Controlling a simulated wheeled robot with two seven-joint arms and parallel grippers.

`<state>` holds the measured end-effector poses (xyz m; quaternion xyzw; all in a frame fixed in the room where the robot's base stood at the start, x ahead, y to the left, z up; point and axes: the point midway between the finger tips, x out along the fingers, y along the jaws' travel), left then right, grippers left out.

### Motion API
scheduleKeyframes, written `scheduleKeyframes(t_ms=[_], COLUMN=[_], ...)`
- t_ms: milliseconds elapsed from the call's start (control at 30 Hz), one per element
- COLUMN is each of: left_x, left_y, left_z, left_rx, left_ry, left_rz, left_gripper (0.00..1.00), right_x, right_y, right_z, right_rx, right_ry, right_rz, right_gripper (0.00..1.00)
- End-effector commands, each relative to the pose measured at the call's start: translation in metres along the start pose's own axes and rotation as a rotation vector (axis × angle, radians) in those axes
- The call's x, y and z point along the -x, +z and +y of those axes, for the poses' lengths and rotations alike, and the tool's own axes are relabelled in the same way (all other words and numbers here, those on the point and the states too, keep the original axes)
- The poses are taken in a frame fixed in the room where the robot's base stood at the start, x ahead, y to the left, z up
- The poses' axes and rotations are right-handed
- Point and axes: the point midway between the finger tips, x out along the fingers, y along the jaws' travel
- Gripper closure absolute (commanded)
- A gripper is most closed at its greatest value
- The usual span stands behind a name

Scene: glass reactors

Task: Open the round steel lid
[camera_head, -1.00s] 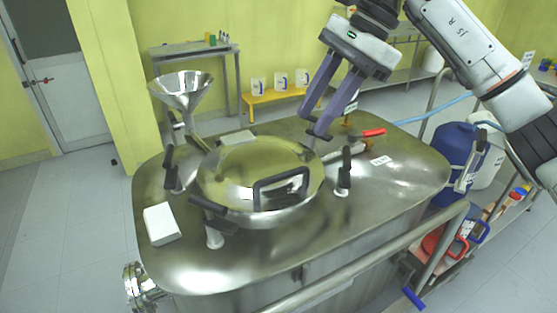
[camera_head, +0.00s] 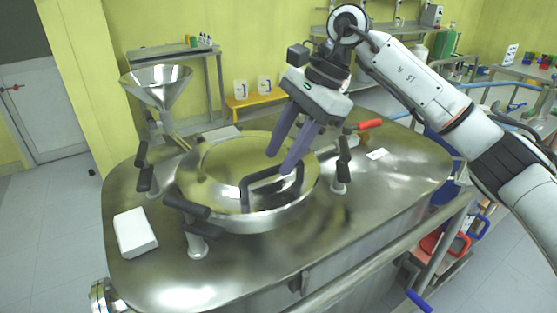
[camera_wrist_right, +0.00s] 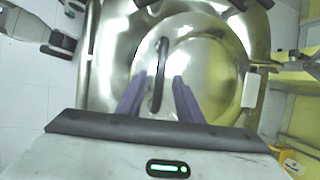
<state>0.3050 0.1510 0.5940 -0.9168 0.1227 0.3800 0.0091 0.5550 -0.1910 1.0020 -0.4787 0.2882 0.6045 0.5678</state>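The round steel lid (camera_head: 225,165) lies closed on the steel reactor top, with a dark bracket-shaped handle (camera_head: 272,183) across its near right part. My right gripper (camera_head: 281,162) is over the lid, with its two purple fingers pointing down and left at the handle. The fingers are apart. In the right wrist view the handle (camera_wrist_right: 161,72) shows between and beyond the open fingers (camera_wrist_right: 152,85) of this gripper, and I see no clear contact. Dark-handled clamps stand around the lid's rim, one at the front (camera_head: 196,232) and one at the right (camera_head: 342,165). My left gripper is not in view.
A steel funnel (camera_head: 157,84) rises behind the lid at the left. A white block (camera_head: 134,233) lies on the reactor top at the left front. A red-handled valve (camera_head: 368,124) is at the back right. A steel rail (camera_head: 385,262) runs along the near side.

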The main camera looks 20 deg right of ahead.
Motion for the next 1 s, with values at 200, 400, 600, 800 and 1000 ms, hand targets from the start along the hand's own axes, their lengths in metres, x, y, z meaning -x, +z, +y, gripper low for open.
scheduleKeyframes(t_ms=[200, 400, 600, 800, 1000], left_x=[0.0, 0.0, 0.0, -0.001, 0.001], left_y=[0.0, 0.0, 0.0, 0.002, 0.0], left_z=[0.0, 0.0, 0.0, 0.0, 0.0], left_rx=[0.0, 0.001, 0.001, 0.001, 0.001], left_ry=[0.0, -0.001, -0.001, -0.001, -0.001], left_rz=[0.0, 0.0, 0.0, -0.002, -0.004], left_gripper=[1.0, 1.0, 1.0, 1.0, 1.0], right_x=[-0.019, -0.021, -0.021, -0.021, -0.017], right_y=[0.001, 0.0, 0.0, 0.0, 0.002], right_z=[0.0, 0.0, 0.0, 0.0, -0.002], right_rx=[0.0, 0.0, 0.0, 0.0, 0.0], right_ry=[0.001, 0.001, 0.001, 0.001, 0.0], right_rz=[-0.001, 0.0, 0.0, 0.0, 0.0], right_gripper=[0.67, 0.67, 0.86, 1.0, 1.0])
